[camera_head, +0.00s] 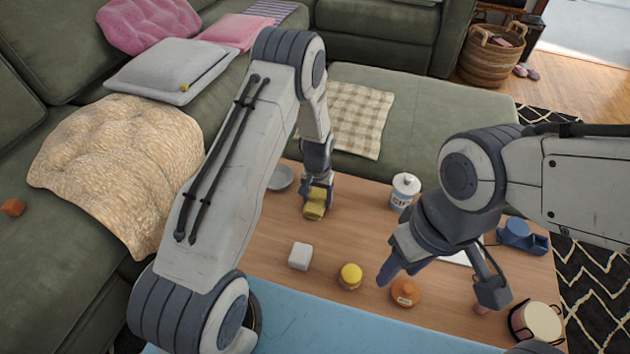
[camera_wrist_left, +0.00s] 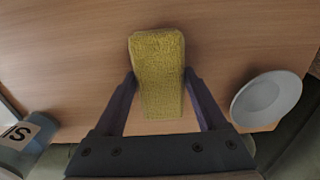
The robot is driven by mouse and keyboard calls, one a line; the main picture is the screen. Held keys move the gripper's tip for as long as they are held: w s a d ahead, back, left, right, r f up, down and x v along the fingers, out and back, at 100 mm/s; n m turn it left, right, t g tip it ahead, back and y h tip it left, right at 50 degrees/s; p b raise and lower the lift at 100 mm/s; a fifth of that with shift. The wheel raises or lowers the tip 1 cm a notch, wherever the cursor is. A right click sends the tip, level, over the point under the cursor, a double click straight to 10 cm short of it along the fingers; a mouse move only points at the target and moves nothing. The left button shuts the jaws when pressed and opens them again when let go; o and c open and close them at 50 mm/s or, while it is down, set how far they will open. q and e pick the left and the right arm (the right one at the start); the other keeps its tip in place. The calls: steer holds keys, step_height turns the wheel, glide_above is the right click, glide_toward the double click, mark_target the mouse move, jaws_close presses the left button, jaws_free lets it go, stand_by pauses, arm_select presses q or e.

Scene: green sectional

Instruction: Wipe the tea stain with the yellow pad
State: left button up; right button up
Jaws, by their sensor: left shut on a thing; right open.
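The yellow pad (camera_head: 314,209) is a fuzzy block at the table's far side in the head view. My left gripper (camera_head: 318,194) is shut on it from above. In the left wrist view the pad (camera_wrist_left: 159,72) sits between both fingers of the left gripper (camera_wrist_left: 160,80), with its far end past the fingertips. It is at or just above the wooden table (camera_wrist_left: 70,45); contact is unclear. I see no tea stain in either view; the pad or my arms may hide it. My right gripper (camera_head: 438,285) is open and empty above the table's right part.
A grey plate (camera_head: 281,178) is left of the pad; a white canister (camera_head: 404,191) stands to its right. A white block (camera_head: 300,256), a yellow-topped jar (camera_head: 350,274) and an orange round item (camera_head: 405,291) are nearer. A blue item (camera_head: 521,236) and a cream-topped container (camera_head: 540,321) are at right.

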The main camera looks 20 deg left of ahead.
arm_select(q)
step_height(320, 180, up, 2)
steer(key=shift+r+p, duration=0.1)
steer(key=shift+p, duration=0.2)
step_height(320, 180, up, 5)
steer(key=p, duration=0.4)
arm_select(e)
step_height(320, 180, up, 6)
steer(key=shift+f, duration=0.15)
